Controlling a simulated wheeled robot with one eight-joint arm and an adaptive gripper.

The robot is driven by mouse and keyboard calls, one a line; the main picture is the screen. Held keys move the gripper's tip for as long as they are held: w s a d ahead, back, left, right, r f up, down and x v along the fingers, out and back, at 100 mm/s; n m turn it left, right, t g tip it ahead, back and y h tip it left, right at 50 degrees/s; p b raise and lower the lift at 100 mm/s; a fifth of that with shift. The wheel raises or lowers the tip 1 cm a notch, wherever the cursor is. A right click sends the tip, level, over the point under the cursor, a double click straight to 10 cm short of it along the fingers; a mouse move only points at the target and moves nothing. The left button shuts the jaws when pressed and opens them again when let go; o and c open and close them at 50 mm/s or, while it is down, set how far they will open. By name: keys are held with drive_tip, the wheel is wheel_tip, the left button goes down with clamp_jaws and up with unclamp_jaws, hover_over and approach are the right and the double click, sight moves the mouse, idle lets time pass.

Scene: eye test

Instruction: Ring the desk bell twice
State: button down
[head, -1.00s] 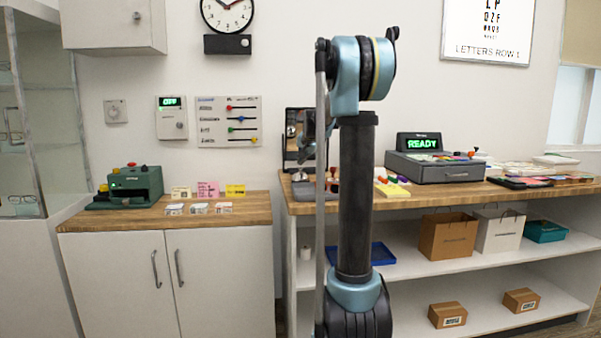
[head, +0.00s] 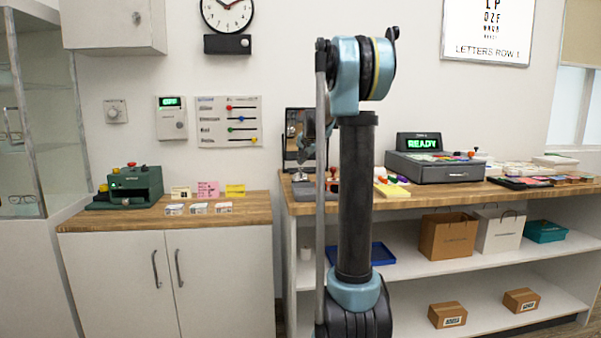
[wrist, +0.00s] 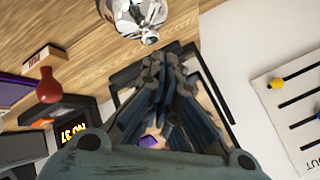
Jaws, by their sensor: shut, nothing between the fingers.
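A shiny silver dome, which looks like the desk bell (wrist: 138,14), stands on the wooden counter at the top edge of the wrist view and is partly cut off. My gripper (wrist: 165,68) is shut and empty, its fingertips close below the bell in that picture. I cannot tell whether they touch it. In the head view my gripper (head: 308,151) is small, over the left end of the right-hand counter, partly hidden by my own arm.
A red-knobbed stamp (wrist: 48,88) and a dark display reading NO 37 (wrist: 75,131) are left of my gripper in the wrist view. A black-framed mirror (head: 293,128) stands behind. The cash register (head: 434,168) and trays lie farther right on the counter (head: 430,191).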

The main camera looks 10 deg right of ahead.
drive_tip(key=shift+f, duration=0.8)
idle(1.1)
drive_tip(key=shift+r, duration=0.85)
drive_tip(key=shift+r, duration=0.1)
wheel_tip(320, 180, up, 5)
drive_tip(key=shift+f, duration=0.1)
idle(0.5)
drive_tip(key=shift+s, duration=0.1)
idle(0.4)
